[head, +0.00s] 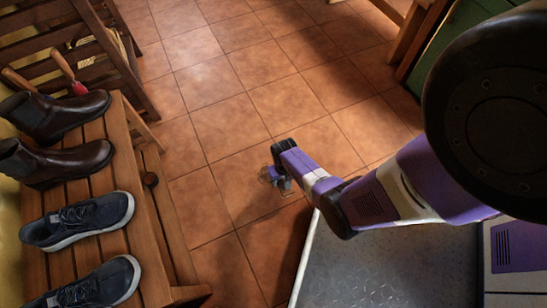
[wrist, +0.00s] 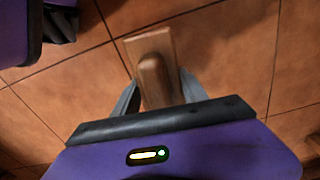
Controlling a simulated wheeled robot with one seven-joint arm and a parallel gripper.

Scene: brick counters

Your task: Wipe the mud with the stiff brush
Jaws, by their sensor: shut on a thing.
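My gripper (wrist: 158,92) is shut on the wooden handle of the stiff brush (wrist: 153,45); a grey finger lies on each side of it. The brush's flat, light-wood back shows beyond the fingers in the wrist view, over the floor tiles. Its bristles are hidden beneath, and I cannot tell whether they touch the floor. In the head view my gripper (head: 281,184) points down low over the tiles, left of the grey platform; the brush is hard to make out there. I cannot make out any mud in either view.
A slatted wooden bench (head: 150,240) on the left holds brown boots (head: 60,160) and dark blue shoes (head: 78,220). Wooden slatted furniture (head: 85,40) stands at the upper left, and a green-sided piece (head: 455,40) at the upper right. The tiled floor (head: 230,90) between is clear.

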